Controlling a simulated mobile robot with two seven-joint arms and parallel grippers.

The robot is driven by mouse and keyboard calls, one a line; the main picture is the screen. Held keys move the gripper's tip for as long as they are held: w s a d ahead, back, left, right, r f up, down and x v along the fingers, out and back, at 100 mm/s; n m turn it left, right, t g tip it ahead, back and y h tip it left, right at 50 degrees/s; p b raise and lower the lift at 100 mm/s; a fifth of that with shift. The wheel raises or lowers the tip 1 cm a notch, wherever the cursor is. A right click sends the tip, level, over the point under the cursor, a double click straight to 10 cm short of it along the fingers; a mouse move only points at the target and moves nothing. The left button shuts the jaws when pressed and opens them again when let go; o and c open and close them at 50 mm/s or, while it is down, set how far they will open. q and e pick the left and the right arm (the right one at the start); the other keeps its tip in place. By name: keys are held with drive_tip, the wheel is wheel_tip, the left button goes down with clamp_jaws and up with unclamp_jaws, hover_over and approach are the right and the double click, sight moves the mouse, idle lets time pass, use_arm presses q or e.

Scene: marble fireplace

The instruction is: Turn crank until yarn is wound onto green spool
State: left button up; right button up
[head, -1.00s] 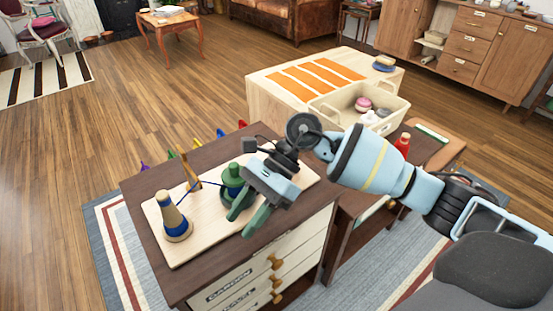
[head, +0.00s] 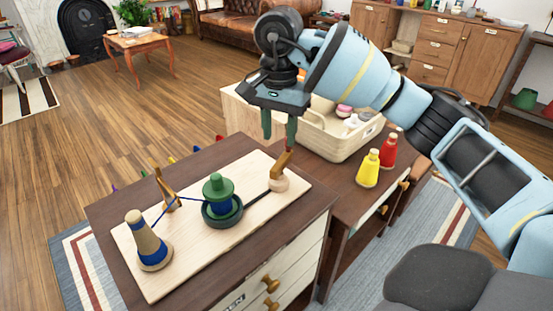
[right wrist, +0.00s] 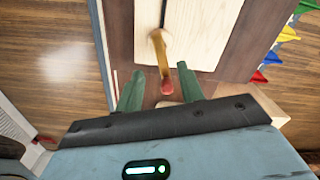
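The green spool (head: 219,187) stands upright on a pale wooden board (head: 141,284), with blue yarn around its lower part. Blue yarn (head: 187,198) runs from it past a wooden guide (head: 165,192) to a tan cone (head: 142,233), which also bears blue yarn. The crank (head: 284,160), a wooden handle with a red tip, rises tilted from a round base at the board's right. My right gripper (head: 280,139) is open, fingers down, just above the crank. In the right wrist view the red-tipped crank (right wrist: 161,52) shows between the fingertips (right wrist: 165,78); contact cannot be told. My left gripper is out of view.
A yellow bottle (head: 368,172) and a red bottle (head: 388,151) stand right of the board on the side table. A cream bin (head: 335,143) with several items sits behind the crank. Coloured pegs (head: 171,159) stick out at the dresser's far edge.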

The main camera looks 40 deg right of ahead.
sight(279, 163)
wheel_tip(279, 163, down, 8)
drive_tip(key=shift+r+b, duration=0.2)
drive_tip(key=shift+b, duration=0.4)
clamp_jaws()
